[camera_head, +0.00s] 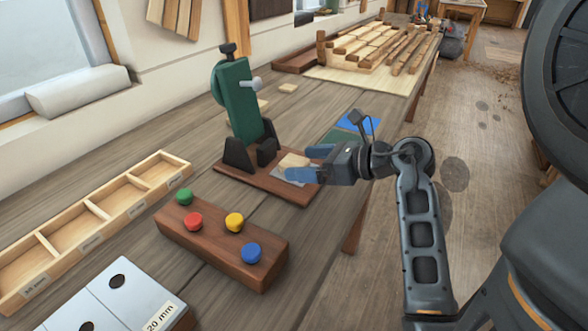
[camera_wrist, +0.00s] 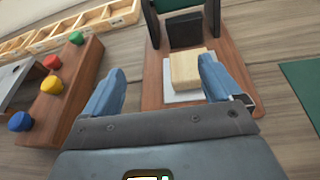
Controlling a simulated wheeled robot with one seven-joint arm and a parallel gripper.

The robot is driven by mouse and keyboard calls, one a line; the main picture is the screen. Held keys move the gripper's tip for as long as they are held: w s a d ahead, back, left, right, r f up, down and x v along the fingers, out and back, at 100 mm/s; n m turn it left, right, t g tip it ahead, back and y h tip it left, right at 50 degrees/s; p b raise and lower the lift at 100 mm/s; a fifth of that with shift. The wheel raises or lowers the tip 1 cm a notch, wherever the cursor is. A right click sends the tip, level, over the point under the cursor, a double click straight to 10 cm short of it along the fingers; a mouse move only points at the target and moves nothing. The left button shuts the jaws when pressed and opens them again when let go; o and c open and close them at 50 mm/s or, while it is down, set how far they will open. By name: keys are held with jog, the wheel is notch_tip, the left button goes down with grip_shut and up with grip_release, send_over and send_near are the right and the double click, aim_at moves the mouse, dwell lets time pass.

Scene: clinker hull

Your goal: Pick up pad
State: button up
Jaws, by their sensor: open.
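A pale wooden block, which looks like the pad (camera_head: 293,160), lies on a light grey square plate on the brown base (camera_head: 245,180) of the green press (camera_head: 239,100). In the wrist view the pad (camera_wrist: 187,68) shows right of the middle between my fingers, close to the right finger, with the plate (camera_wrist: 182,97) under its near side. My gripper (camera_head: 297,163) is open with its blue fingers around the pad's near side. In the wrist view my gripper (camera_wrist: 161,66) holds nothing. I cannot tell whether the right finger touches the pad.
A brown block with coloured knobs (camera_head: 222,240) stands in front of the press. A divided wooden tray (camera_head: 85,225) lies at the left. A blue sheet (camera_head: 358,122) and a green sheet lie behind my gripper. Slatted wood pieces (camera_head: 375,50) lie at the far end.

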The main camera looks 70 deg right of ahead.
aim_at(291, 160)
jog(key=d, duration=0.1)
jog(key=s+d, duration=0.1)
jog(key=g, duration=0.1)
jog(key=shift+s+d+f+h, duration=0.3)
jog(key=shift+d+f+h, duration=0.05)
jog(key=shift+d+h, duration=0.05)
jog(key=p+x, duration=0.1)
jog(key=x, duration=0.6)
jog(key=shift+w+d+f, duration=0.15)
jog(key=shift+d+f, duration=0.05)
jog(key=shift+d, duration=0.05)
